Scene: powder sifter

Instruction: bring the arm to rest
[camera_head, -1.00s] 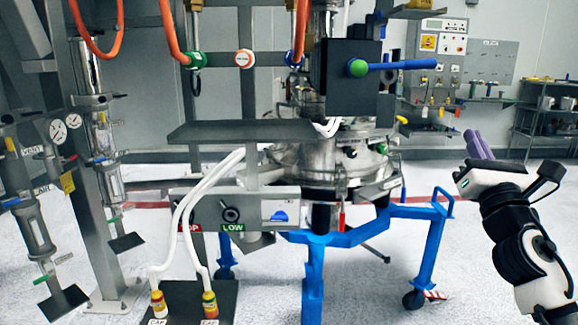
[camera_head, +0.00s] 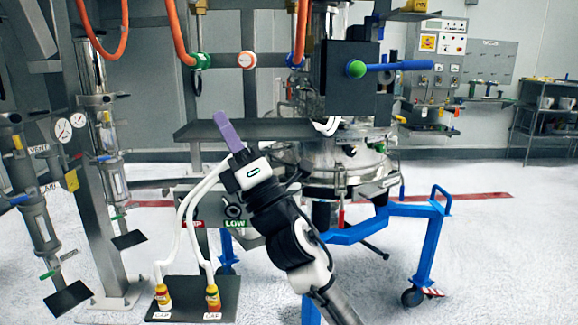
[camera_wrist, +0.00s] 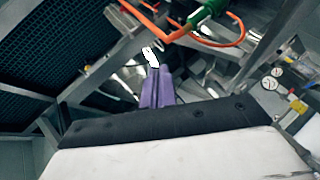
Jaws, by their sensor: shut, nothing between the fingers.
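My gripper (camera_head: 228,130) has purple fingers and points up and to the left in the head view. Its fingers are together with nothing between them. It is in front of the sifter frame, below the hanging orange hoses, and overlaps the dark shelf in the picture. My arm hides part of the control box with the LOW label and part of the blue stand. The purple fingers also show in the wrist view (camera_wrist: 157,88), pointing up toward the frame and an orange hose.
A blue wheeled stand (camera_head: 427,250) carries the steel sifter (camera_head: 345,165). A blue-handled lever (camera_head: 400,65) sticks out at right. White hoses (camera_head: 180,235) run to a black base plate (camera_head: 190,312) on the floor. The floor at right is open.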

